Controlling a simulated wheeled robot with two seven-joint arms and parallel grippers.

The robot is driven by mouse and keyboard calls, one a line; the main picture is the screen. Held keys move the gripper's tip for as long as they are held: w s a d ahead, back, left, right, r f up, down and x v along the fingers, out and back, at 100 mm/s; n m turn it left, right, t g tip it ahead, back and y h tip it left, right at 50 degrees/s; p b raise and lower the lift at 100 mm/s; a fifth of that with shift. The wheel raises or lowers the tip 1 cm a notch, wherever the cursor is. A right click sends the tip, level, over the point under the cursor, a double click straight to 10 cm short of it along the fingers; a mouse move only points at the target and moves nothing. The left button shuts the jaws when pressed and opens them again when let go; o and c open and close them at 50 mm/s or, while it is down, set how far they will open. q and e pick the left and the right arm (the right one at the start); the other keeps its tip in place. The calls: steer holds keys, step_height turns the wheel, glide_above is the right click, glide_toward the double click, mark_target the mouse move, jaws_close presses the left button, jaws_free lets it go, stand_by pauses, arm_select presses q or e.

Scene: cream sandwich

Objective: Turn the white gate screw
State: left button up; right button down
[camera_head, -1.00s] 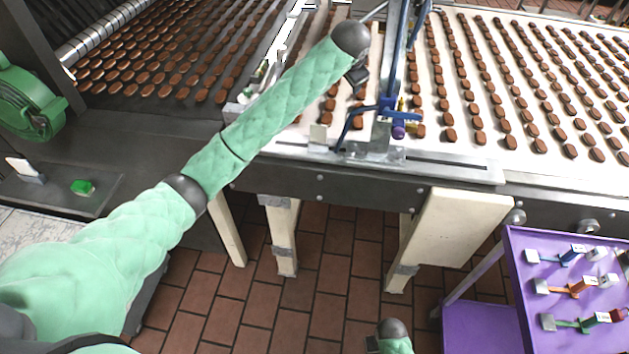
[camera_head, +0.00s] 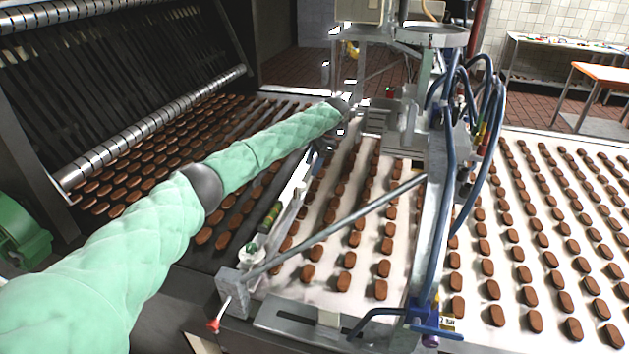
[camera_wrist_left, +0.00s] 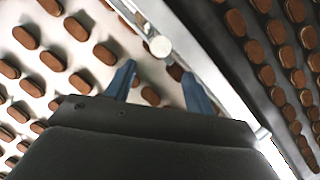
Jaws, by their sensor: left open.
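A white round screw head (camera_wrist_left: 160,46) sits on the metal rail in the left wrist view. My left gripper (camera_wrist_left: 158,69) is open with its two blue fingers apart. The screw head shows just beyond the fingertips, roughly between them, and nothing is held. In the head view my left arm reaches over the belt to the rail, and the small dark gripper (camera_head: 325,146) is partly hidden by the wrist. A white round fitting (camera_head: 252,253) stands at the near end of the rail; I cannot tell whether it is the same screw. My right gripper is out of view.
Rows of brown biscuits lie on the white belt (camera_head: 325,215) and the dark belt (camera_head: 215,262). A slanted metal rod (camera_head: 345,222) crosses above the white belt. Blue hoses (camera_head: 453,150) and a machine frame stand right of my gripper. A metal roller (camera_head: 150,135) is at left.

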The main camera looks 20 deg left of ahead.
mark_target(302, 184)
arm_select(q)
steer(key=p+x, duration=0.2)
steer(key=x, duration=0.1)
steer(key=p+x, duration=0.1)
steer(key=x, duration=0.1)
steer(key=shift+s+a+f+p, duration=0.1)
steer(key=shift+s+a+p, duration=0.1)
steer(key=shift+a+p, duration=0.2)
steer(key=shift+s+a+f, duration=0.2)
steer(key=shift+s+f, duration=0.05)
steer(key=shift+f, duration=0.65)
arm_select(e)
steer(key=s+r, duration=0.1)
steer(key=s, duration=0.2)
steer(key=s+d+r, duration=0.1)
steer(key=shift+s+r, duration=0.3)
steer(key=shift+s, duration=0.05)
arm_select(q)
steer(key=c, duration=1)
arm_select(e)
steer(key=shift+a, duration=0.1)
